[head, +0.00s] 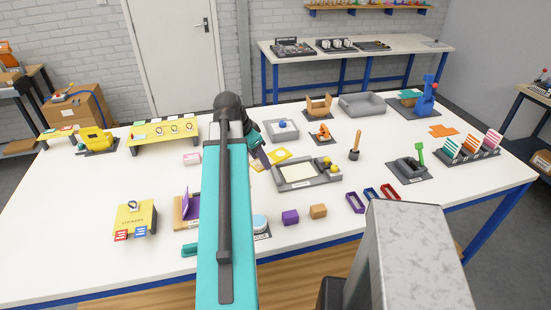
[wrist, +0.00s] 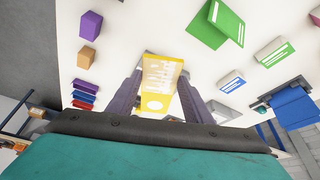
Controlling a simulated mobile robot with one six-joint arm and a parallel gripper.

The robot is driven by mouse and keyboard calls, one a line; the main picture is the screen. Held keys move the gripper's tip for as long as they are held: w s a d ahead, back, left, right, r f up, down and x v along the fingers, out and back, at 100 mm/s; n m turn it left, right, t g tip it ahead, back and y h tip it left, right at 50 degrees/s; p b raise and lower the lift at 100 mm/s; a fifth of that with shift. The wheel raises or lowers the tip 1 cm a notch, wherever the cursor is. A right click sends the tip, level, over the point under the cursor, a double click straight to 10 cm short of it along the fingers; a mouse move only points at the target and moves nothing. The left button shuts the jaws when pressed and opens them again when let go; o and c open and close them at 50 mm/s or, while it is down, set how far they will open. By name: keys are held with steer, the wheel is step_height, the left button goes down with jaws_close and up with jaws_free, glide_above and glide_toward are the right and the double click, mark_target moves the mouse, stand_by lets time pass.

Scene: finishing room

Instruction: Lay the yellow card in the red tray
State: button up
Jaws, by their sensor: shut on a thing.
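The yellow card (wrist: 158,82) with pale markings is between the two purple-grey fingers of my gripper (wrist: 160,90) in the wrist view. My gripper is shut on it. In the head view my gripper (head: 262,159) is left of the grey station in the table's middle, with the yellow card (head: 279,156) showing beside its fingers, seemingly above the table. My arm covers part of this area. The red tray (head: 390,192) is a small open frame at the front right of the table. It looks empty and is well apart from my gripper.
A blue tray (head: 372,195) and a purple tray (head: 355,203) stand just left of the red one. A purple block (head: 290,217) and an orange block (head: 318,211) lie farther left.

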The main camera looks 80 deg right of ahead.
steer(key=shift+f+b, duration=4.05)
steer(key=shift+f, duration=0.25)
steer(key=shift+d, duration=0.15)
steer(key=shift+w+d, duration=0.2)
steer(key=shift+d, duration=0.35)
steer(key=w+d+p, duration=0.1)
steer(key=w+d, duration=0.1)
steer(key=d, duration=0.2)
steer(key=w+d+f+p, duration=0.1)
steer(key=d+p, duration=0.1)
steer(key=d, duration=0.2)
steer(key=w+d+p, duration=0.1)
steer(key=w+d, duration=0.1)
steer(key=d, duration=0.3)
steer(key=shift+w+d+f+p, duration=0.1)
steer(key=shift+w+f+p, duration=0.05)
steer(key=shift+w+p, duration=0.25)
steer(key=shift+d, duration=0.15)
steer(key=shift+f, duration=0.1)
steer(key=shift+f+p, duration=0.95)
steer(key=shift+f, duration=0.75)
steer(key=shift+f, duration=0.15)
